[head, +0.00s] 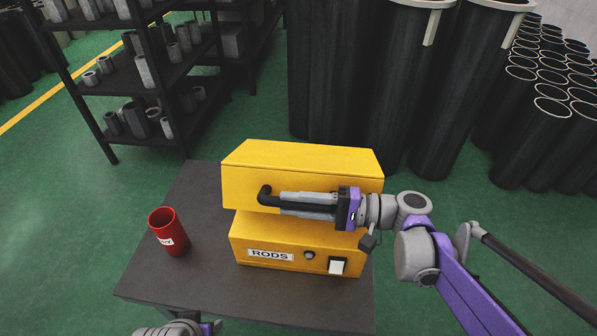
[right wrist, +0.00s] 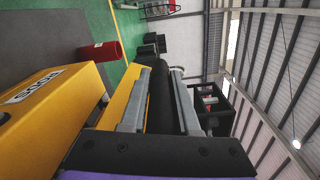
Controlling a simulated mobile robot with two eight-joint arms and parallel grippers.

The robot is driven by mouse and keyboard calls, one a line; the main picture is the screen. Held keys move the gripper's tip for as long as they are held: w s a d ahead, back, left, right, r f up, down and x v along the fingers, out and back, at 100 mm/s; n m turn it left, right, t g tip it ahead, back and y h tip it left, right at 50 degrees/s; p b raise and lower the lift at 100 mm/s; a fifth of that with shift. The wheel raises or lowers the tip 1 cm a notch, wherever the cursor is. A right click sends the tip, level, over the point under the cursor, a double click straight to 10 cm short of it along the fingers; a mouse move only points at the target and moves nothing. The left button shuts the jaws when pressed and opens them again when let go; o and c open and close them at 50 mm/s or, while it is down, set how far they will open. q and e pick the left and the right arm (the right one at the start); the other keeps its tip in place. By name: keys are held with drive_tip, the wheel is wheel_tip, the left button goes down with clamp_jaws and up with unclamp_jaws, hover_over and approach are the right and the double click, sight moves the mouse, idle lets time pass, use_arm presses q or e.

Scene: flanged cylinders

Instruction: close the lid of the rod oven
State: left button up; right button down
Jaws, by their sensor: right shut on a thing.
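The yellow rod oven stands on a dark table. Its base (head: 240,243) carries a "RODS" label, a round knob and a white switch. My right gripper (head: 284,203) is shut on the black handle bar (head: 265,196) at the lid's front. In the right wrist view the handle (right wrist: 160,95) lies between the two grey fingers, beside the yellow lid (right wrist: 120,103). The gripper hides part of the lid's front. Only a piece of my left arm shows at the bottom edge; its fingers are out of frame.
A red cup (head: 168,232) with a white label stands on the table (head: 190,285) left of the oven. A dark shelf rack (head: 150,95) holds several grey cylinders behind. Tall black cylinders (head: 335,80) stand behind the oven. The table's front left is clear.

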drive_tip(key=s+f+n+b, duration=0.3)
drive_tip(key=s+f+b, duration=0.1)
drive_tip(key=f, duration=0.6)
drive_tip(key=shift+s+a+n, duration=0.25)
drive_tip(key=shift+a+n, duration=0.05)
drive_tip(key=shift+a, duration=0.15)
drive_tip(key=c, duration=0.7)
unclamp_jaws()
drive_tip(key=d, duration=0.3)
drive_tip(key=s+d, duration=0.1)
drive_tip(key=d, duration=0.3)
drive_tip(key=s+d, duration=0.1)
drive_tip(key=d, duration=0.2)
drive_tip(key=shift+s+d, duration=0.1)
drive_tip(key=shift+d, duration=0.2)
drive_tip(key=shift+d, duration=0.1)
